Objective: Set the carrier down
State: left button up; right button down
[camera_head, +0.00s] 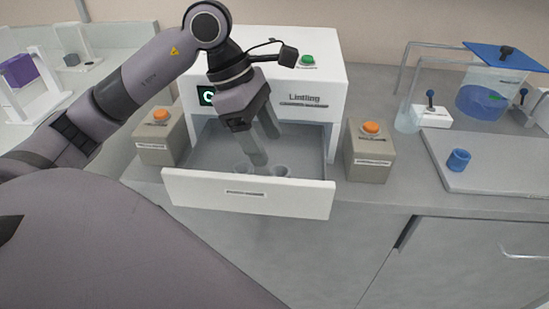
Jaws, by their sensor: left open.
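My left gripper (264,145) is open and reaches down into the pulled-out drawer of the white machine (325,75). Its fingers are just above or beside small round grey holders (280,171) near the drawer's front; whether they touch cannot be told. The drawer front (248,194) is a white panel with a label. No carrier can be made out for certain; one of the round holders is partly hidden by the fingers. A small blue cup (458,160) stands on the grey plate at the right. My right gripper is not in view.
Boxes with orange buttons stand left (155,140) and right (369,152) of the drawer. A green button (308,60) is on the machine. A clear tank with a blue lid (500,57) stands at the back right. A purple block (20,70) sits at the far left.

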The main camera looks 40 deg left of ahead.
pick_arm(q)
jog(key=shift+v, duration=2.25)
